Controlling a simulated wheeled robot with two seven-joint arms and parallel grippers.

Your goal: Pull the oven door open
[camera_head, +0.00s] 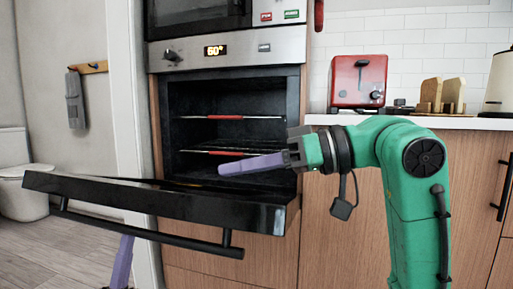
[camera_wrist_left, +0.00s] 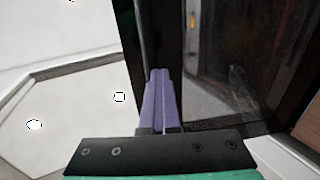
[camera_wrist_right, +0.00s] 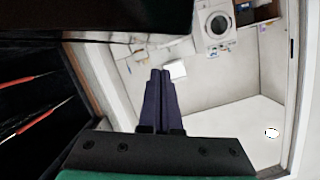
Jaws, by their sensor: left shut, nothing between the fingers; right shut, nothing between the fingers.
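The oven door (camera_head: 160,203) is hinged well down and stands wide open, tilted, with its dark handle bar (camera_head: 140,231) along its outer side. The oven (camera_head: 230,105) shows its dark cavity. My right gripper (camera_head: 222,168) is shut and empty, pointing left above the open door in front of the cavity; its fingers also show in the right wrist view (camera_wrist_right: 160,74). My left gripper (camera_head: 124,245) is mostly hidden below the door, with only part of its purple fingers showing. In the left wrist view its fingers (camera_wrist_left: 161,74) are shut and empty, close to a dark glossy panel.
Racks with red bars (camera_head: 230,117) cross the cavity. A control panel (camera_head: 225,48) reading 60° is above. A red toaster (camera_head: 357,82) stands on the counter (camera_head: 430,122) at the right. A toilet (camera_head: 22,180) and open floor (camera_head: 50,250) are at the left.

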